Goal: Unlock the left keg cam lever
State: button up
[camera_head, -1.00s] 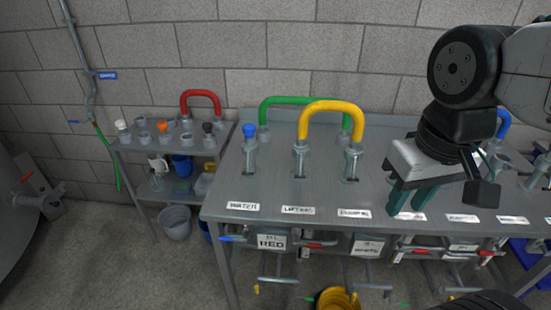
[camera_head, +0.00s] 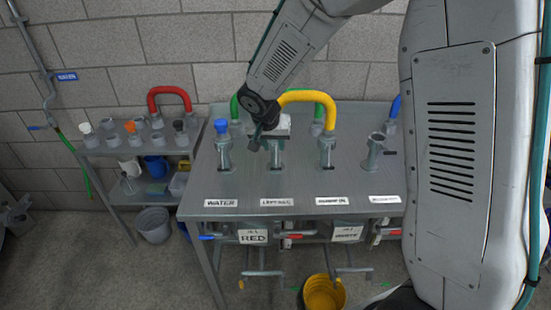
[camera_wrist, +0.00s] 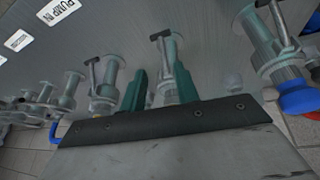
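The left keg port (camera_head: 276,156) is a grey metal fitting on the bench behind its label, second from left. In the head view the fingers are mostly hidden.
The blue-capped water port (camera_head: 223,148) stands close left, and the pump port (camera_head: 326,150) close right. The green bend (camera_head: 236,108) is behind. A low shelf (camera_head: 100,152) with fittings and a red bend (camera_head: 169,91) stands left.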

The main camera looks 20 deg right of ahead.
aim_at(276, 157)
jog(key=x, duration=0.8)
jog(key=shift+w+a+f, duration=0.15)
jog(key=shift+w+f, duration=0.1)
grip_shut()
